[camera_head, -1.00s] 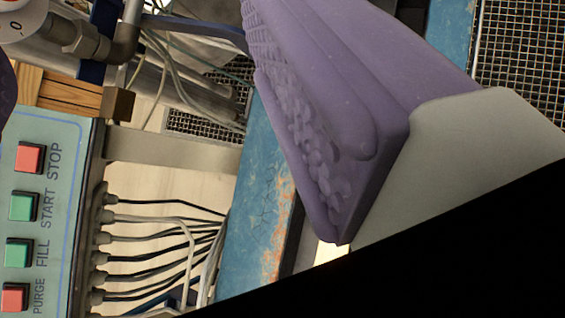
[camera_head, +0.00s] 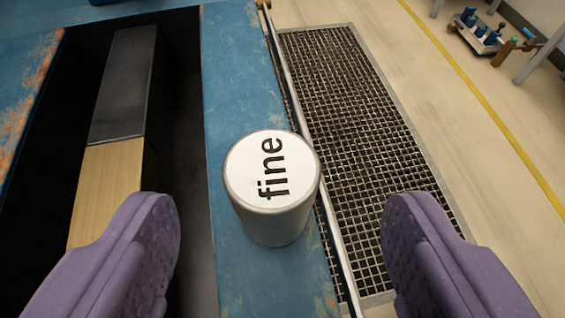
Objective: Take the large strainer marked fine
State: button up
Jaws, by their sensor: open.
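A grey cylindrical strainer (camera_head: 275,218) stands upright on a worn blue metal beam. Its white round top carries the word "fine" in black, reading sideways. My gripper (camera_head: 275,245) is open, with one purple padded finger at the lower left and the other at the lower right. The strainer shows between and beyond the two fingers. Neither finger touches it in the picture. Its size cannot be compared, as no other strainer is in view.
The blue beam (camera_head: 235,70) runs away from me, with a thin metal rail (camera_head: 291,90) along its right edge. A floor grating (camera_head: 350,110) lies to the right. A dark recess on the left holds a black and wooden block (camera_head: 123,85). Small equipment (camera_head: 485,35) is at the far right.

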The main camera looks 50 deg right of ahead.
aim_at(270, 192)
jog(key=b+x, duration=0.1)
jog(key=x, duration=0.3)
jog(key=shift+w+f+b, duration=0.25)
jog(key=shift+f+b, duration=0.1)
jog(key=shift+b, duration=0.05)
jog(key=shift+s+a+r, duration=0.1)
jog(key=shift+c, duration=0.5)
jog(key=c, duration=1.1)
